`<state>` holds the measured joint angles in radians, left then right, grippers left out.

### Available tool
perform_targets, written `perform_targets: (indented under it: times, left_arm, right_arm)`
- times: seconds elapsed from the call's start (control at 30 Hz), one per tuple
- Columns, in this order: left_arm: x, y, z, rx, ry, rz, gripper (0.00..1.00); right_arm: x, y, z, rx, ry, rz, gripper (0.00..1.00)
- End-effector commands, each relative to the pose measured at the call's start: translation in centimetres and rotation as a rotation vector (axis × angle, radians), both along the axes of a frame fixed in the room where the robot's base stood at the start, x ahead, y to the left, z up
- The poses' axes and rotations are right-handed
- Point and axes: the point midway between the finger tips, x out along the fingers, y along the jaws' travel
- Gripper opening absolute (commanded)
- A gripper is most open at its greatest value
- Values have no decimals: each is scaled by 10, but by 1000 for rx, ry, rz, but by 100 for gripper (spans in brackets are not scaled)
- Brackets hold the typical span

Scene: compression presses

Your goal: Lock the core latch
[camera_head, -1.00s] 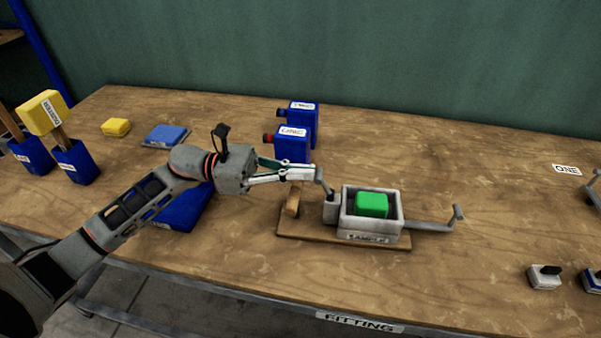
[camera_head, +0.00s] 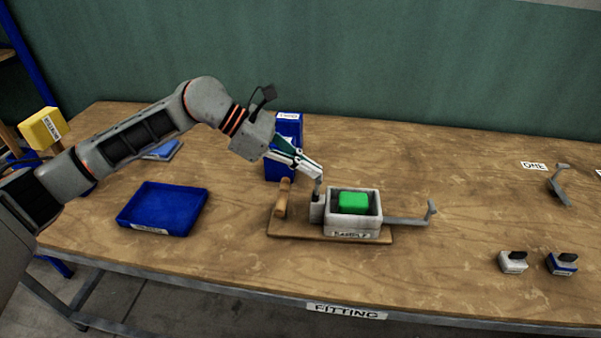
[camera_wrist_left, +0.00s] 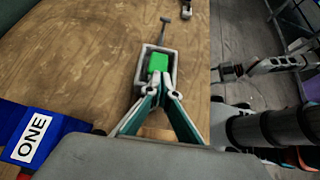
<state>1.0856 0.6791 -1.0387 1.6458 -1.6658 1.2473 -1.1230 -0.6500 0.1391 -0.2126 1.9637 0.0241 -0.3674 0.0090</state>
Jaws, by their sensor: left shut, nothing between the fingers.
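The press stands on a wooden board (camera_head: 381,237). Its pale box (camera_head: 346,232) holds a green block (camera_head: 353,201). A grey upright piece (camera_head: 317,208), perhaps the core latch, stands at the box's left end. A grey arm with an upturned end (camera_head: 431,208) sticks out to the right. My left gripper (camera_head: 318,178) is shut and empty, pointing down at the top of the upright piece; I cannot tell if it touches. In the left wrist view, its fingertips (camera_wrist_left: 165,90) meet in front of the green block (camera_wrist_left: 158,62) and hide the piece. An arm, probably my right, shows there; its fingers are unclear.
A wooden handle (camera_head: 282,197) stands on the board's left end. Blue bins (camera_head: 278,169) stand behind it. A blue tray (camera_head: 163,207) lies to the left. The table between is clear.

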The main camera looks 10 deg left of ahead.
Motion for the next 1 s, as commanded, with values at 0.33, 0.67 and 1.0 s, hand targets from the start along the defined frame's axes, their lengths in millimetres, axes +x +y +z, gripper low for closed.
perform_targets:
  times: [0.33, 0.67, 1.0]
  left_arm:
    - [3, -16, -2, -5, 5, 1, 0]
    - [3, -16, 2, -6, 4, 1, 0]
    - [3, -16, 15, -6, 5, 0, 0]
  right_arm:
    - [-1, 0, -10, -1, 5, 0, 43]
    - [-1, 0, -8, -1, 5, 0, 43]
    - [1, 0, -1, 0, -1, 1, 43]
